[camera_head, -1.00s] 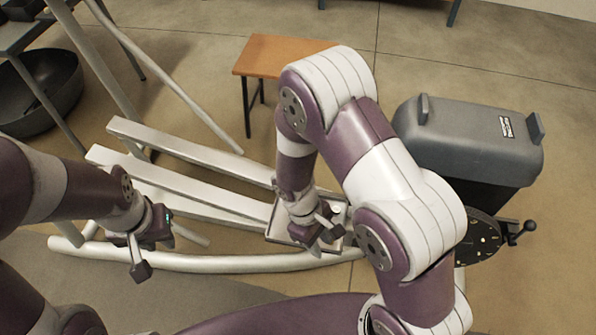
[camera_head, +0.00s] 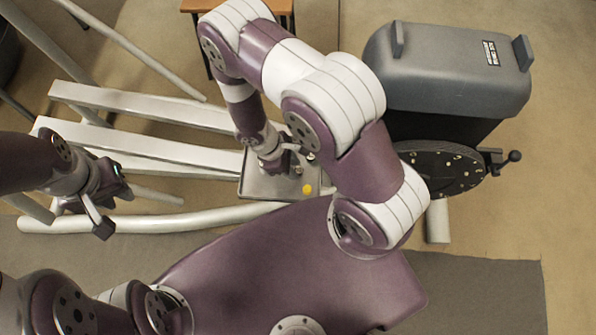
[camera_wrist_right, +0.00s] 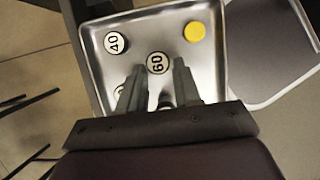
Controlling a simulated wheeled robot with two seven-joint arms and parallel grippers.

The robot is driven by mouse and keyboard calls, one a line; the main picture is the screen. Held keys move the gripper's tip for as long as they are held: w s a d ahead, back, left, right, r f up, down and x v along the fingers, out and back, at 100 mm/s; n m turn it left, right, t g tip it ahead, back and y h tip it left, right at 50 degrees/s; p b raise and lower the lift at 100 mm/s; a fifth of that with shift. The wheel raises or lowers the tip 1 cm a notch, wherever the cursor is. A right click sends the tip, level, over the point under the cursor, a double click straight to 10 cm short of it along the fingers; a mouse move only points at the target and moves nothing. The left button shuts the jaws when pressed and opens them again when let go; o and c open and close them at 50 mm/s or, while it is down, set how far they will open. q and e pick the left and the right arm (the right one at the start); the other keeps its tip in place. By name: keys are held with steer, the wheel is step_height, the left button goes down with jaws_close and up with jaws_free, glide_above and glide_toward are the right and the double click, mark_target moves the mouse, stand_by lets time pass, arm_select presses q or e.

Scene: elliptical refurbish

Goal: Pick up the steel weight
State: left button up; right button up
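A shallow metal tray (camera_head: 255,188) holds several small round pieces. The right wrist view shows the tray (camera_wrist_right: 93,65) with discs marked 40 (camera_wrist_right: 115,42) and 60 (camera_wrist_right: 158,63) and a yellow disc (camera_wrist_right: 194,32). A shiny steel piece (camera_wrist_right: 165,102) is partly visible between the fingers; I cannot tell which piece is the named steel weight. My right gripper (camera_head: 283,168) is over the tray, and its two fingers (camera_wrist_right: 158,88) stand apart with no visible grip. My left gripper (camera_head: 90,212) is left of the tray, away from it; its finger gap is unclear.
Pale beams (camera_head: 150,110) and a curved white tube (camera_head: 170,219) lie left of the tray. A grey machine housing (camera_head: 447,68) with a dark dial wheel (camera_head: 440,172) stands to the right. An orange-topped table (camera_head: 210,5) is at the back. Floor is clear at far right.

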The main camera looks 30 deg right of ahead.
steer(key=shift+x, duration=0.85)
jaws_close()
steer(key=shift+r, duration=0.15)
